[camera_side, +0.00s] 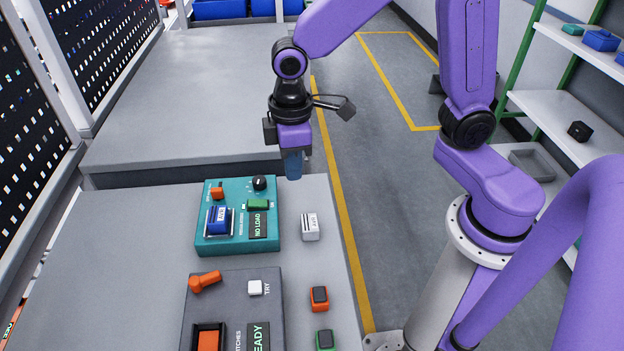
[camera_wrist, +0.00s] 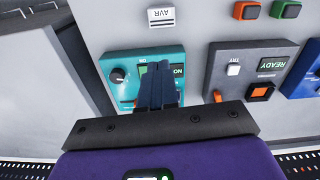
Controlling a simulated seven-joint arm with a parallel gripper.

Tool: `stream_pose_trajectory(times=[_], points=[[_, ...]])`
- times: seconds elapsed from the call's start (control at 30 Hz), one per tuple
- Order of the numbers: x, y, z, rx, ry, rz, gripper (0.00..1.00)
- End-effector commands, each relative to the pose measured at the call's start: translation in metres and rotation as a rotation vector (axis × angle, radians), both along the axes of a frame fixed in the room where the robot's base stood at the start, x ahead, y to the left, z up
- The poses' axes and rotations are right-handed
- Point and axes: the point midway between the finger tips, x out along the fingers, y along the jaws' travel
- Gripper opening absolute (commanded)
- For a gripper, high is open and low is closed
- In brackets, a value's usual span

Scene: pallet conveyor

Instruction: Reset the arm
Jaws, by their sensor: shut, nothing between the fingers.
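My purple arm ends in my gripper (camera_side: 292,178), which hangs pointing down near the back edge of the bench. Its blue fingers are together with nothing between them. In the wrist view my gripper (camera_wrist: 160,68) shows in front of the teal panel (camera_wrist: 115,62) and hides part of it. In the side view the teal panel (camera_side: 265,188) lies below and to the left of the fingers, apart from them.
A white AVR block (camera_side: 310,227) stands right of the teal panel. A grey panel (camera_side: 235,285) with an orange lever and READY display is nearer. Orange (camera_side: 319,298) and green (camera_side: 325,340) blocks stand on the bench's right. Shelves (camera_side: 560,125) are at the right.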

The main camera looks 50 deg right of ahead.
Motion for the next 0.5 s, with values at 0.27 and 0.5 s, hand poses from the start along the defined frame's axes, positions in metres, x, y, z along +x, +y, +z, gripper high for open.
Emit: stream_pose_trajectory(times=[0.27,0.5], points=[[-0.093,-0.044,0.026,0.012,-0.009,0.111,0.0],[-0.152,-0.082,0.031,0.018,-0.011,0.189,0.0]])
